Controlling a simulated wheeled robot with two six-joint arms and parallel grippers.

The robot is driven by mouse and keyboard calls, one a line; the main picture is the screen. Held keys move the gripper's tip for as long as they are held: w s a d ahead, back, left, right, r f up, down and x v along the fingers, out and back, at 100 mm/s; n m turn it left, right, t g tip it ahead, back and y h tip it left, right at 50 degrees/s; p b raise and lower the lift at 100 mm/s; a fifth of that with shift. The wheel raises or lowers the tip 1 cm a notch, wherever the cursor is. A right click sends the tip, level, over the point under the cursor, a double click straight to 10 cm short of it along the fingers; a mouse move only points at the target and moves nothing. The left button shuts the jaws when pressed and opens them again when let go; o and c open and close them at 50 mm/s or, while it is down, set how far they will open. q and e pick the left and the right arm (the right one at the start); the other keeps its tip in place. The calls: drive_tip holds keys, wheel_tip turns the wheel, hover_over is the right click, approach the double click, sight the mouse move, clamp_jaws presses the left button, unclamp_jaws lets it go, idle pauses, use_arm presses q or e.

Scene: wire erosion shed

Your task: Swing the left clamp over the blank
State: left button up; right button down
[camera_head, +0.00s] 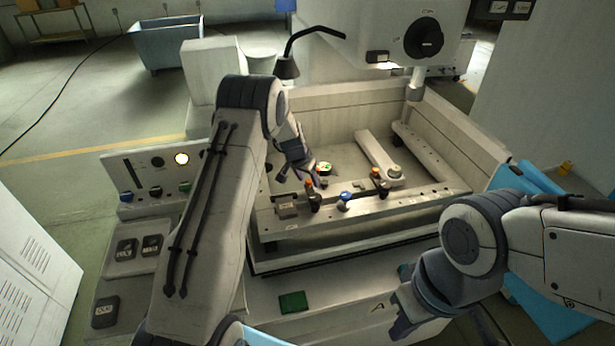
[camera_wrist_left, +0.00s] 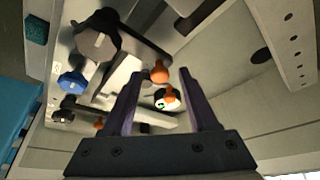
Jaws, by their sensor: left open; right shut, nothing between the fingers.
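The left clamp (camera_head: 312,199) stands on the tank's front rail, dark with an orange tip. In the left wrist view its orange tip (camera_wrist_left: 160,72) appears between my left fingers. My left gripper (camera_head: 298,176) reaches down into the tank beside the clamp, open; its two purple fingers also show in the wrist view (camera_wrist_left: 159,82). I cannot tell whether they touch it. A small white, orange and green piece (camera_head: 325,168) lies just behind the clamp. I cannot clearly make out the blank. My right gripper (camera_head: 396,328) is shut and empty, low in front of the machine.
A blue knob (camera_head: 345,198) and a second orange-tipped clamp (camera_head: 379,180) stand along the rail to the right. A black lamp (camera_head: 288,66) and the machine head (camera_head: 425,38) overhang the back. A green pad (camera_head: 293,301) lies in front.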

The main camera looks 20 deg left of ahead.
use_arm(q)
clamp_jaws()
idle(1.4)
